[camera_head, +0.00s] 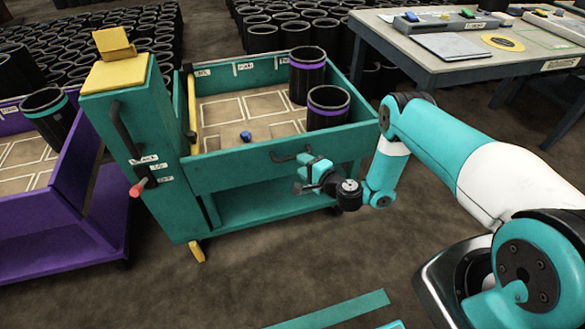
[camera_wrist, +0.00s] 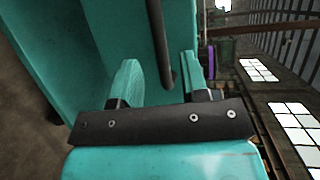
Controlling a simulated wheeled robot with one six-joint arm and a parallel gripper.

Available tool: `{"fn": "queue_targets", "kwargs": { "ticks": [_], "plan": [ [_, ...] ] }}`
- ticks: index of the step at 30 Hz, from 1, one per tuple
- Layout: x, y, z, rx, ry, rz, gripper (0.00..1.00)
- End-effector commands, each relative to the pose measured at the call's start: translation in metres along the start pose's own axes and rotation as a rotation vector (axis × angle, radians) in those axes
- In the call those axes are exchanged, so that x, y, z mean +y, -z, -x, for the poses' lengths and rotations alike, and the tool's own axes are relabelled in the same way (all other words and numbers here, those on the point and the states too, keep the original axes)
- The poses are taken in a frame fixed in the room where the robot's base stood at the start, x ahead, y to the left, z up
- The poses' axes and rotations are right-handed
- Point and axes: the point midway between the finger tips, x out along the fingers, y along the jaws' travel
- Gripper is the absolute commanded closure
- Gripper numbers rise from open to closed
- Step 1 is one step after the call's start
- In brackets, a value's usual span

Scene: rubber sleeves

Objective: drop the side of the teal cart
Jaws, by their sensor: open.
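The teal cart (camera_head: 250,174) stands in the middle of the head view, its near side panel upright. A dark handle (camera_head: 288,156) sits near the top of that panel; in the wrist view a dark bar (camera_wrist: 160,45) runs between my finger directions. My gripper (camera_head: 308,172) is open and close in front of the panel, just by the handle. The wrist view shows both fingers (camera_wrist: 158,82) apart, with the bar between or just beyond them; contact cannot be told. Two black sleeves with purple bands (camera_head: 307,75) stand inside the cart at the right, and a small blue object (camera_head: 246,136) lies on its floor.
A yellow-topped teal post (camera_head: 130,130) with a red-tipped lever (camera_head: 138,189) stands at the cart's left end. A purple cart (camera_head: 60,200) is at far left. A workbench (camera_head: 450,65) stands at back right. Many black sleeves fill the back. Brown floor is open in front.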

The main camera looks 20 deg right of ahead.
Motion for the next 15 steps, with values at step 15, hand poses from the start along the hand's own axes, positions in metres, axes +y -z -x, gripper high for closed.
{"fn": "queue_targets", "kwargs": {
  "ticks": [15],
  "plan": [
    [0.007,0.0,-0.03,-0.002,0.002,0.002,0.59]
  ]
}}
